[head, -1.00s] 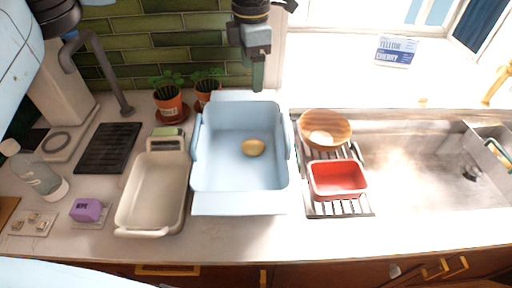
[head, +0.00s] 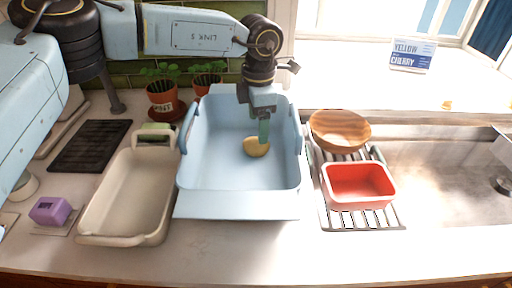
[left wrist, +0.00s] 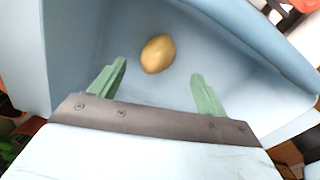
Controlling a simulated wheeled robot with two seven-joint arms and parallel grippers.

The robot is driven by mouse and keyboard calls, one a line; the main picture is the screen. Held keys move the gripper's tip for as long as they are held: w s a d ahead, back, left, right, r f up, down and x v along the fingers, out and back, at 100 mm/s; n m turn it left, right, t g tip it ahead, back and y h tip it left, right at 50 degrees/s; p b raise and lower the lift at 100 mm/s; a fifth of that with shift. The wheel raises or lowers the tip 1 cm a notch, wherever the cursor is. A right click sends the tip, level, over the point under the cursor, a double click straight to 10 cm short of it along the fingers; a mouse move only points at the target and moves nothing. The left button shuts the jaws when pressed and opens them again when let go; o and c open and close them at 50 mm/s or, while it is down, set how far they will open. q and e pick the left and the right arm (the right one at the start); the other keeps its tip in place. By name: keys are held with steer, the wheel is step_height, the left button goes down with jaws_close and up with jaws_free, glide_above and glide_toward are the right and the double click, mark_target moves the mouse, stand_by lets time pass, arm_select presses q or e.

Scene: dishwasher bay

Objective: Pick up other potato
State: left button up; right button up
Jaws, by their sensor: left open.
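A yellow-brown potato (head: 256,147) lies on the floor of the light blue tub (head: 238,205). My left gripper (head: 264,132) reaches down into the tub from the back, with its tips just above and beside the potato in the head view. In the left wrist view the left gripper (left wrist: 158,88) is open with green fingers spread wide. The potato (left wrist: 158,53) shows beyond the fingertips, roughly between them and a little left of centre. It is not held. My right gripper is not in view.
A beige dish (head: 128,196) stands left of the tub. A red bowl (head: 358,186) and a wooden bowl (head: 340,130) stand on a rack (head: 385,217) to the right, beside the sink (head: 445,180). Potted plants (head: 162,99) stand behind. The tub's walls surround the gripper.

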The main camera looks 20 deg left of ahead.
mark_target(255, 140)
arm_select(q)
steer(key=f, duration=0.7)
steer(key=shift+a+f, duration=0.15)
steer(key=shift+a, duration=0.2)
steer(key=shift+s, duration=0.1)
steer(key=shift+c, duration=0.2)
steer(key=c, duration=1.1)
